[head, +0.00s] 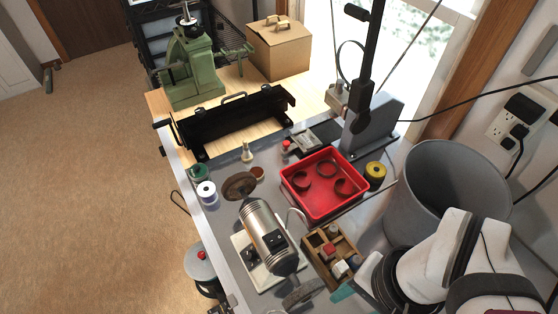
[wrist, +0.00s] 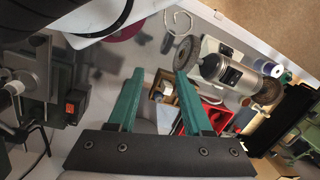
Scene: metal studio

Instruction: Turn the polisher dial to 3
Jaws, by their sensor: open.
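The polisher (head: 262,222) is a silver motor cylinder with a wheel at each end, standing on a pale base on the bench. It also shows in the wrist view (wrist: 240,82), at the upper right. A black control panel (head: 273,240) sits on its side; it shows in the wrist view too (wrist: 232,77). Any dial and its numbers are too small to read. My gripper (wrist: 158,72) has two teal fingers, spread wide with nothing between them. In the head view only a teal finger part (head: 342,292) shows at the lower right, apart from the polisher.
A wooden box (head: 345,246) of small parts stands between the polisher and my arm. A red tray (head: 318,213) with brown rings lies behind it. A grey bin (head: 440,185) stands at the right. Spools (head: 207,191) stand near the bench's left edge.

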